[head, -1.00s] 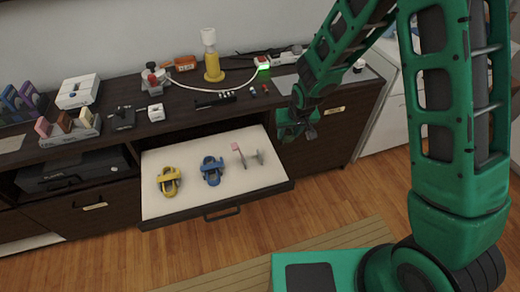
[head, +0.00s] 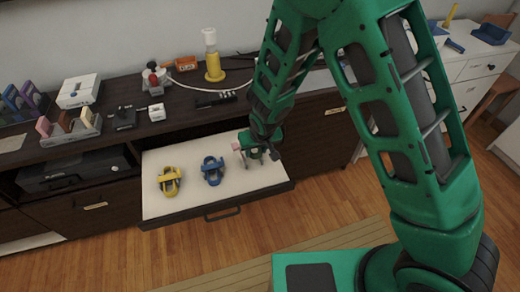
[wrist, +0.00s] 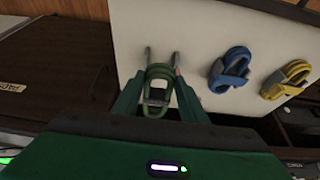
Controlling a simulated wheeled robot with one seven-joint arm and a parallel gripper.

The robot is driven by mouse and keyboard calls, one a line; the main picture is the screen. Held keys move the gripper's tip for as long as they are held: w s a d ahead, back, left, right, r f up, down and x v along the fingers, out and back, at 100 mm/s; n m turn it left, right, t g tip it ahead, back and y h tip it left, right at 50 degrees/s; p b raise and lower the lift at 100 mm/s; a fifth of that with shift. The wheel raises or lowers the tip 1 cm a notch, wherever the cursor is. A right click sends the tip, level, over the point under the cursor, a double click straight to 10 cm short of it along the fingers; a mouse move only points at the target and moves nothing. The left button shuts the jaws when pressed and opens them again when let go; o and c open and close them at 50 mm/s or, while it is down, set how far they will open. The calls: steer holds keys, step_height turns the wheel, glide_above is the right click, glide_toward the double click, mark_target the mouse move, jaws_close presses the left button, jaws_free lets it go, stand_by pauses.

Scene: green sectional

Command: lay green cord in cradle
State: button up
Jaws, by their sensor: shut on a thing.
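The green cord (wrist: 159,88) is a coiled loop between the fingers of my gripper (wrist: 158,98), which is shut on it. In the head view my gripper (head: 262,150) is over the right part of the open drawer. The cradle's two grey prongs (wrist: 148,57) stand just beyond the cord in the wrist view, one on each side of its far end. In the head view the cradle is mostly hidden by my gripper; its pink tag (head: 236,146) shows at the left. I cannot tell whether the cord touches the cradle.
A blue cord (head: 212,170) and a yellow cord (head: 169,181) sit in holders to the left in the white-floored drawer (head: 190,205). The cabinet top (head: 150,130) above holds a yellow bottle (head: 213,62), an orange item and small boxes.

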steer(key=shift+s+f, duration=0.1)
steer(key=shift+s, duration=0.15)
steer(key=shift+f, duration=4.15)
steer(key=o, duration=1.1)
steer(key=shift+c, duration=0.2)
steer(key=shift+o, duration=0.4)
steer(key=v, duration=1)
steer(key=shift+s+r, duration=0.25)
steer(key=shift+d, duration=0.15)
